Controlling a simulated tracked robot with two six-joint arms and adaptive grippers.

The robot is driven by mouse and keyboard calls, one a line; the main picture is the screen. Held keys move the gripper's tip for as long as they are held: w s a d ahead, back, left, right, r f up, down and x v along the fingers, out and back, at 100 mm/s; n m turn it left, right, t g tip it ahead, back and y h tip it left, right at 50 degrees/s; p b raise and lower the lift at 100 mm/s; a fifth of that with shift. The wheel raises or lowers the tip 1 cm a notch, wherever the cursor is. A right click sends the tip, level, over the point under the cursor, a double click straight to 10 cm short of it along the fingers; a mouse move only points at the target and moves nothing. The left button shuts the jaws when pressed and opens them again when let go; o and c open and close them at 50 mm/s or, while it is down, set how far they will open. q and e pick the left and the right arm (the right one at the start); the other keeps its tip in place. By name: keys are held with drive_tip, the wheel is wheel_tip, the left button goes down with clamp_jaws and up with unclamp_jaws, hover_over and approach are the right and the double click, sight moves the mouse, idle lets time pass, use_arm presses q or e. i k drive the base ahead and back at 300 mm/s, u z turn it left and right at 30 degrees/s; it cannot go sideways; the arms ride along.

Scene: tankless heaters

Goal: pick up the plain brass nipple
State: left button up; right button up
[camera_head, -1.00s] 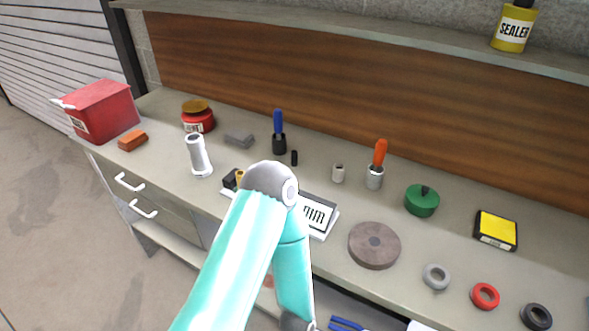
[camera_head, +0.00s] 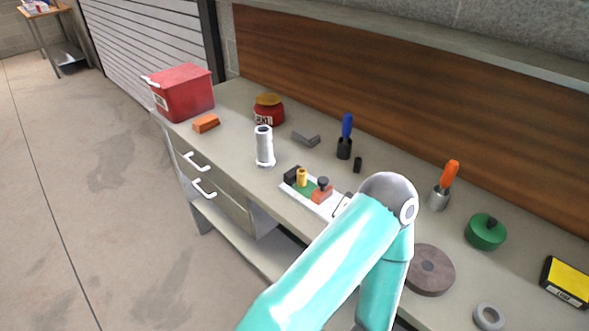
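A small upright brass-coloured cylinder (camera_head: 302,178), which looks like the plain brass nipple, stands on a white tray (camera_head: 328,210) near the bench's front edge. On the tray it is between a black block (camera_head: 291,174) and an orange-red block with a dark knob (camera_head: 321,191). A teal arm of mine rises from the bottom and covers the tray's right part. Neither gripper shows in the view.
On the grey bench stand a white cylinder (camera_head: 265,147), a red jar (camera_head: 268,109), a grey block (camera_head: 306,136), a blue-handled brush (camera_head: 345,137) and a grey-brown disc (camera_head: 430,269). A red box (camera_head: 183,92) and orange block (camera_head: 206,124) are at the left end.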

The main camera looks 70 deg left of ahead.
sight(302, 173)
drive_tip(key=u, duration=0.25)
drive_tip(key=k, duration=1.6)
drive_tip(key=u, duration=1.5)
drive_tip(key=i, duration=1)
drive_tip(key=u, duration=0.1)
